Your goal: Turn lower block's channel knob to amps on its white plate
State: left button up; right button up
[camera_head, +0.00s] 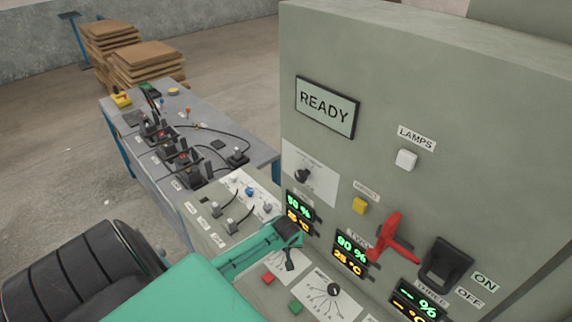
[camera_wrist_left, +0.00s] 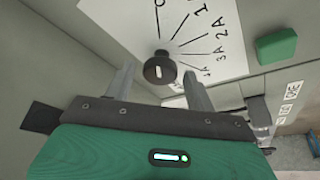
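In the left wrist view a black knob (camera_wrist_left: 158,69) with a short white mark sits on a white plate (camera_wrist_left: 125,30) with fan lines and labels such as 1A, 2A and 3A. I cannot tell which label the mark points to. My left gripper (camera_wrist_left: 158,85) is open, its fingers on either side of the knob in the picture; I see no contact and cannot tell the depth gap. In the head view my left gripper (camera_head: 289,258) is low at the panel, left of a black knob (camera_head: 334,290) on a fan-lined plate (camera_head: 318,276). My right gripper is out of view.
A green button (camera_wrist_left: 286,43) is beside the plate. A red button (camera_head: 268,277) is left of it. Readouts (camera_head: 350,254), a red handle (camera_head: 392,238) and a black switch (camera_head: 447,264) are near. A bench (camera_head: 130,120) with cables stands behind.

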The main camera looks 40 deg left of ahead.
pick_arm(q)
jog(key=c, duration=0.7)
jog(key=shift+c, duration=0.4)
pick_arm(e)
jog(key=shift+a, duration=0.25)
